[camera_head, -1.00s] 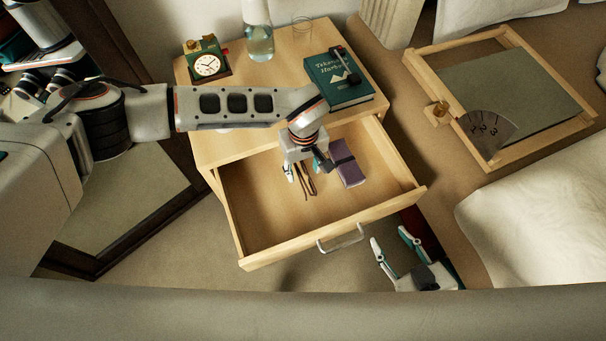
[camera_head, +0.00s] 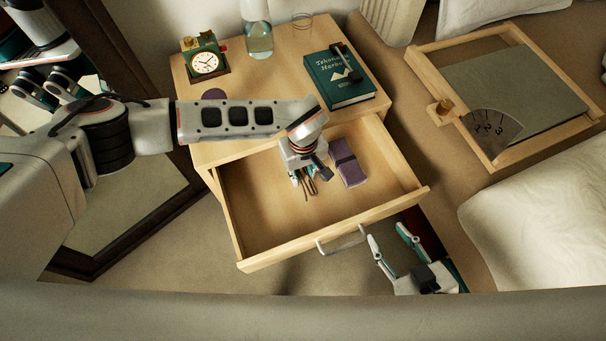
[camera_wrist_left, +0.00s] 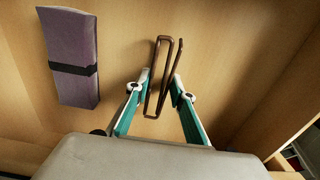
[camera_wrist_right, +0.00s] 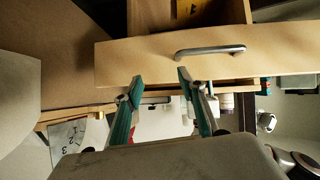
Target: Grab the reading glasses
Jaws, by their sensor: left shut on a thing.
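The folded brown reading glasses (camera_wrist_left: 163,75) are between the fingers of my left gripper (camera_wrist_left: 160,88) in the left wrist view. My left gripper (camera_head: 306,182) is shut on them inside the open drawer; in the head view only their thin dark ends show below the fingers. A purple case with a black band (camera_head: 347,163) lies in the drawer just right of the gripper. It also shows in the left wrist view (camera_wrist_left: 72,40). My right gripper (camera_head: 388,247) is open and empty in front of the drawer, near the drawer handle (camera_head: 341,239).
The nightstand top (camera_head: 285,75) holds a green clock (camera_head: 205,63), a bottle (camera_head: 259,40), a glass and a green book (camera_head: 338,78). A wooden framed board (camera_head: 510,90) lies on the bed to the right. The left part of the drawer (camera_head: 250,215) is bare.

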